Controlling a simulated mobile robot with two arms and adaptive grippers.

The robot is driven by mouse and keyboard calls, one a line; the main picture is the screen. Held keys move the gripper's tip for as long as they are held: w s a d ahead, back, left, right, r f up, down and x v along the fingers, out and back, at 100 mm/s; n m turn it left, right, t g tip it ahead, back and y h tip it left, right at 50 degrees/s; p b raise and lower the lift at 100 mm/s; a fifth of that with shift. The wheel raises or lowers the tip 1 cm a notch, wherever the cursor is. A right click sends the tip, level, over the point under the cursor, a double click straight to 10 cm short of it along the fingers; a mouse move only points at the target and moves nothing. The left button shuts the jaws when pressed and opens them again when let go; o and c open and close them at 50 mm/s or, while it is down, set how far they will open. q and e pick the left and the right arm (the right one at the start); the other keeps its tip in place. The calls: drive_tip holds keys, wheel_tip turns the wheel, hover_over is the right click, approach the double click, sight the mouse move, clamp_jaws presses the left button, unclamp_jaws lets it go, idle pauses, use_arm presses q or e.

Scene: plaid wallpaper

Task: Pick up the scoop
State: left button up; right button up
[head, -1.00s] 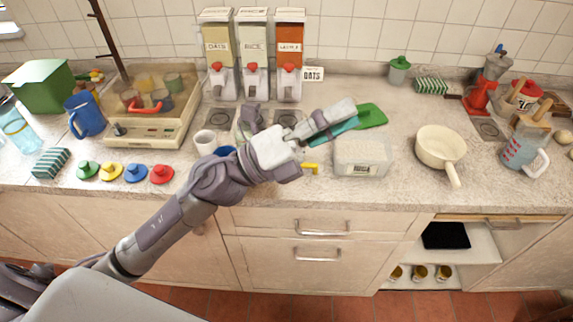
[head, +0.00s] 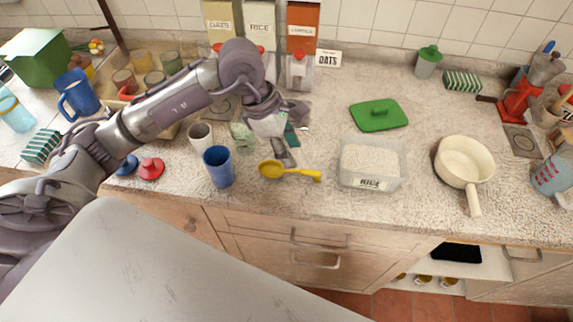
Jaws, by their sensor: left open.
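The yellow scoop (head: 290,172) lies on the counter between the blue cup and the clear rice container. Its round bowl is at the left and its handle points right. My left gripper (head: 288,150) comes in from the upper left and points down just behind the scoop. It is open and holds nothing. Its fingers look close to the scoop's bowl, but I cannot tell whether they touch it. My right gripper is not in view.
A blue cup (head: 218,167) and a white cup (head: 201,137) stand left of the scoop. The rice container (head: 371,183) stands to its right, with a green lid (head: 377,115) behind. A cream saucepan (head: 464,163) is farther right. The counter in front of the scoop is clear.

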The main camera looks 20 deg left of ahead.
sight(308, 171)
use_arm(q)
drive_tip(key=x, duration=0.3)
drive_tip(key=shift+d, duration=0.1)
drive_tip(key=p+x, duration=0.2)
drive_tip(key=x, duration=0.1)
drive_tip(key=shift+w+d, duration=0.15)
drive_tip(key=shift+w, duration=0.15)
drive_tip(key=x, duration=0.2)
drive_tip(key=p+x, duration=0.1)
drive_tip(key=shift+w+d+f, duration=0.1)
drive_tip(key=shift+w+f, duration=0.1)
drive_tip(key=shift+w, duration=0.1)
drive_tip(key=shift+f, duration=0.15)
drive_tip(key=c, duration=0.7)
clamp_jaws()
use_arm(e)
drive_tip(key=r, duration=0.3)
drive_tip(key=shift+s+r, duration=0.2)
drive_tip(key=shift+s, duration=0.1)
